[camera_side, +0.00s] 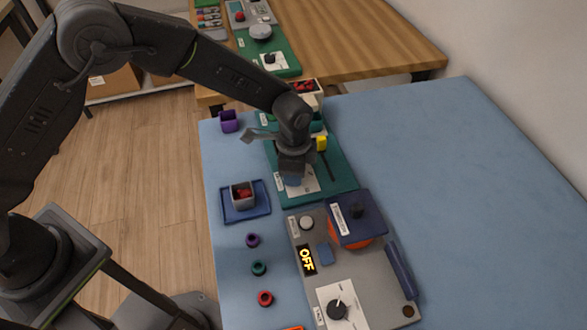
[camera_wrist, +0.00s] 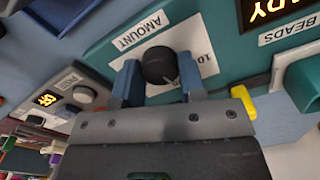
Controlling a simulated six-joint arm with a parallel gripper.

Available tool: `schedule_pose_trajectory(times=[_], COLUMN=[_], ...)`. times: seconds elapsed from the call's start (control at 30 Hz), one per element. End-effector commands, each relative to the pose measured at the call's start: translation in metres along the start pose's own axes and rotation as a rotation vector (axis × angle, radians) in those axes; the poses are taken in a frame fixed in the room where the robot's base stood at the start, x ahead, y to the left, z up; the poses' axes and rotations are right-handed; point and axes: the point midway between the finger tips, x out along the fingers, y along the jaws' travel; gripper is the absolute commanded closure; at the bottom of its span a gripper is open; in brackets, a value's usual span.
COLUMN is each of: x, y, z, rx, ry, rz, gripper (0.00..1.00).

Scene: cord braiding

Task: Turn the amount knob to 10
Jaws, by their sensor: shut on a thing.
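The amount knob (camera_wrist: 160,65) is black and round, on a white dial card (camera_wrist: 205,62) beside the label AMOUNT. The figure 10 shows on the card right of the knob in the wrist view; most of the scale is hidden. My gripper (camera_wrist: 158,76) has its two blue fingers on either side of the knob, shut on it. The knob's pointer is hard to make out. In the side view my gripper (camera_side: 292,181) is low over the card on the teal panel (camera_side: 337,176), and it hides the knob.
A yellow piece (camera_side: 321,143) stands on the teal panel close to my gripper. A grey panel (camera_side: 377,295) in front has an OFF display (camera_side: 306,260) and another black knob (camera_side: 337,309). A blue tray (camera_side: 232,214) with a cup stands left. The cloth at right is clear.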

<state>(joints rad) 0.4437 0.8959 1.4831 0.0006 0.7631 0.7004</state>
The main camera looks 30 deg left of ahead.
Motion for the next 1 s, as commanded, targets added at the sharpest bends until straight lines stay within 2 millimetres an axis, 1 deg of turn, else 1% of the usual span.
schedule_pose_trajectory(times=[0.6, 0.8, 1.0], x=[-0.0003, -0.0003, -0.0004], y=[-0.0008, -0.0010, -0.0011], z=[-0.0006, -0.0006, -0.0006], rx=[-0.563, -0.698, -0.784], ry=[0.003, 0.003, 0.004], rz=[0.000, 0.000, 0.000], gripper=[0.86, 0.86, 0.86])
